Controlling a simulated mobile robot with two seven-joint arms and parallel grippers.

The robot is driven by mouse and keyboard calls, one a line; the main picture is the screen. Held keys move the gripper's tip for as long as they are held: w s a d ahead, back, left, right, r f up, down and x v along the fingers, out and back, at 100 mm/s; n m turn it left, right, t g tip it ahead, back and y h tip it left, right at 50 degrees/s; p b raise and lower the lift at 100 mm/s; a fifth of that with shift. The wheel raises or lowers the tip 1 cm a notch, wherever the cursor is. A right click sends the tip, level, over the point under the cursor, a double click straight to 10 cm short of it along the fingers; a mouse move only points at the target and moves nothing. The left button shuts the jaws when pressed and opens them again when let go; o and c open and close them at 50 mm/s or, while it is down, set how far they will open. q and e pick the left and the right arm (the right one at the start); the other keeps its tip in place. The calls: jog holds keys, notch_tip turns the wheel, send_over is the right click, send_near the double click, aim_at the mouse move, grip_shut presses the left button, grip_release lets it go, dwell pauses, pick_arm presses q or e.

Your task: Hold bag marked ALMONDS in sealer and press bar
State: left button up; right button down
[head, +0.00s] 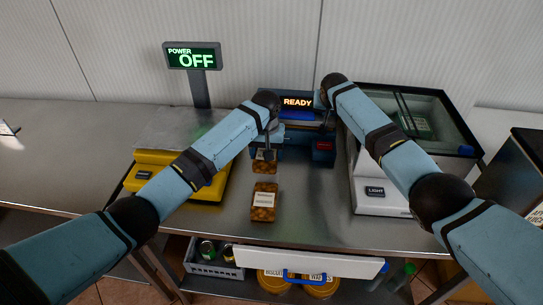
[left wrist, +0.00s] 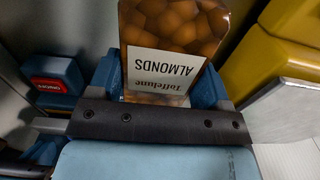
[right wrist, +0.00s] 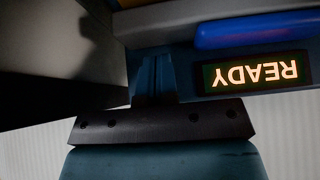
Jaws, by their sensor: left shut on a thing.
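The bag marked ALMONDS (left wrist: 175,30) is brown with a white label. My left gripper (left wrist: 155,85) is shut on it, a finger at each side; the label reads upside down in the left wrist view. In the head view the held bag (head: 264,167) hangs under my left gripper (head: 265,150), at the left front of the sealer. The sealer (head: 322,150) is dark blue, with a lit READY display (head: 298,102). A bright blue bar (right wrist: 255,28) runs beside the display. My right gripper (right wrist: 155,78) is shut and empty, near the bar's end; I cannot tell whether they touch.
A yellow scale (head: 180,187) with a POWER OFF display (head: 192,56) is left. A white unit marked LIGHT (head: 382,200), with a glass case, is right.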

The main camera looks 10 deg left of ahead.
pick_arm(q)
jog(key=shift+w+f, duration=0.25)
jog(key=shift+w, duration=0.5)
jog(key=shift+w+f, duration=0.3)
jog(key=shift+w, duration=0.4)
jog(key=shift+w+f, duration=0.25)
jog(key=shift+w, duration=0.5)
jog(key=shift+w+f, duration=0.1)
jog(key=shift+w, duration=2.45)
jog(key=shift+f, duration=0.15)
pick_arm(e)
jog(key=shift+f, duration=0.1)
jog(key=shift+f, duration=0.35)
